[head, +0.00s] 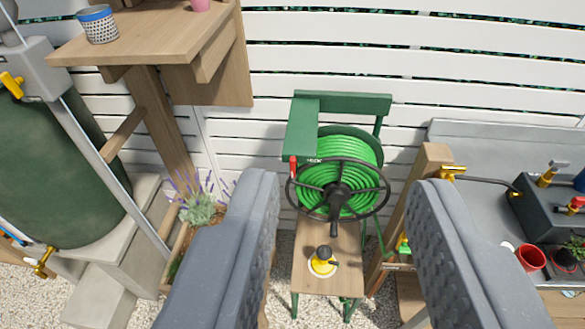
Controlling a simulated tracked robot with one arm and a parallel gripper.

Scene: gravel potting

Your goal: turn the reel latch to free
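The hose reel (345,150), wound with bright green hose, stands in a dark green frame against the white slatted fence. A black handwheel (337,192) is on its front. A small red lever (293,167), which looks like the reel latch, hangs roughly upright at the left side of the frame, beside the wheel's rim. Small white lettering by it is too small to read. My gripper (346,185) is open and empty. Its two grey padded fingers are wide apart in the foreground, with the reel seen between them and farther away. The lever touches neither finger.
A wooden bench (335,240) below the wheel carries a yellow disc with a black knob (322,262). A wooden post (410,205) stands right of the reel. Lavender (200,205) and a wooden shelf (150,35) are on the left. A grey worktop (480,160) is right.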

